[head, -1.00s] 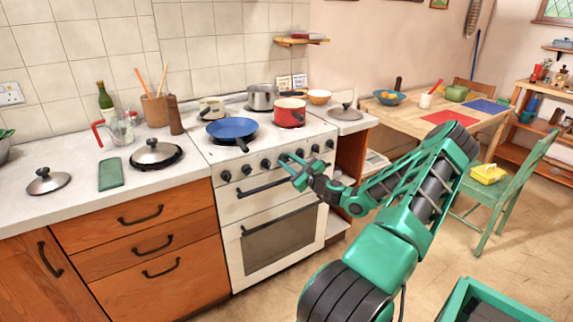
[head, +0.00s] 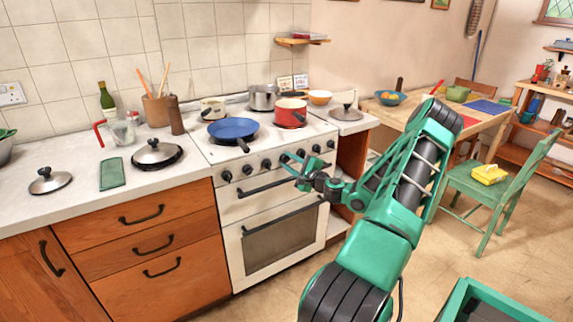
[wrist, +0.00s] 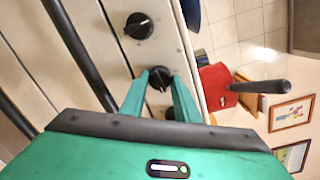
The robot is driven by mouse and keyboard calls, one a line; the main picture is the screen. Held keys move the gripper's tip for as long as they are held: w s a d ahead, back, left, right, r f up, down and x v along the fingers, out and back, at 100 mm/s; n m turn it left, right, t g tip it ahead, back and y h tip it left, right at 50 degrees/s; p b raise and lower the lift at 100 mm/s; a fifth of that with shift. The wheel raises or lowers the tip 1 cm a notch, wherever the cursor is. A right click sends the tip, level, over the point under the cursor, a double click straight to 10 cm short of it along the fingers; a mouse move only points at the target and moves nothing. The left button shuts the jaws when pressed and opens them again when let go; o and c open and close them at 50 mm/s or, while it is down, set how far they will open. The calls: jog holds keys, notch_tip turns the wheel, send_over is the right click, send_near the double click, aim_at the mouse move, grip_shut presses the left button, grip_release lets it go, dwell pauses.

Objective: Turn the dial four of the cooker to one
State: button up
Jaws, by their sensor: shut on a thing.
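The white cooker (head: 272,222) stands in the middle of the head view, with a row of black dials along its front panel. My gripper (head: 285,160) is at the panel, at what looks like the fourth dial from the left. In the wrist view its two green fingers (wrist: 159,86) are shut on a black dial (wrist: 159,77), one on each side. A neighbouring dial (wrist: 138,25) is free above it in that view. Another dial is partly hidden by the gripper.
Dark oven handles (head: 285,215) run below the dials. A blue pan (head: 232,129), a red pot (head: 291,112) and a steel pot (head: 263,97) are on the hob. A green chair (head: 495,185) and a table (head: 480,118) are to the right. The floor before the oven is clear.

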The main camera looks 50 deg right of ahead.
jog(key=n, duration=0.4)
jog(key=shift+w+a+n+g, duration=0.1)
jog(key=shift+a+n+g, duration=0.15)
jog(key=shift+n+g, duration=0.05)
dwell(0.5)
jog(key=o, duration=1)
jog(key=shift+f, duration=0.1)
jog(key=shift+o, duration=0.2)
jog(key=shift+d, duration=0.1)
jog(key=shift+s, duration=0.55)
jog(key=s+a, duration=0.2)
jog(key=s, duration=0.7)
jog(key=shift+s+r, duration=0.2)
jog(key=shift+r, duration=0.2)
